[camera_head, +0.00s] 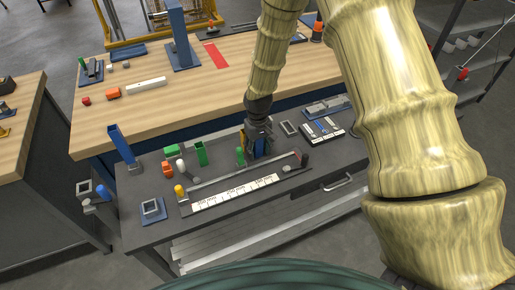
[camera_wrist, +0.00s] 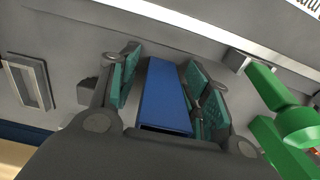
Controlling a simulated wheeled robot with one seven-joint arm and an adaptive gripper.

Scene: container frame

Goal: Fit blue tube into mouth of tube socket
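My gripper (camera_wrist: 166,92) points down over the dark bench, with its two green-padded fingers on either side of a blue tube (camera_wrist: 167,97). A grey gap shows between the left pad and the tube, and the right pad is very close to it. In the head view my gripper (camera_head: 262,150) is low over the bench, with blue showing at its fingers. A grey square-mouthed socket (camera_head: 289,128) lies just right of it and shows at the left of the wrist view (camera_wrist: 28,82). Another square socket on a blue plate (camera_head: 151,208) is at the bench's left end. The tube's lower end is hidden.
A green object (camera_wrist: 285,115) stands close to the right finger. A white ruled strip (camera_head: 235,194) lies in front of my gripper. A tall blue tube (camera_head: 121,145) and a green tube (camera_head: 201,153) stand to the left.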

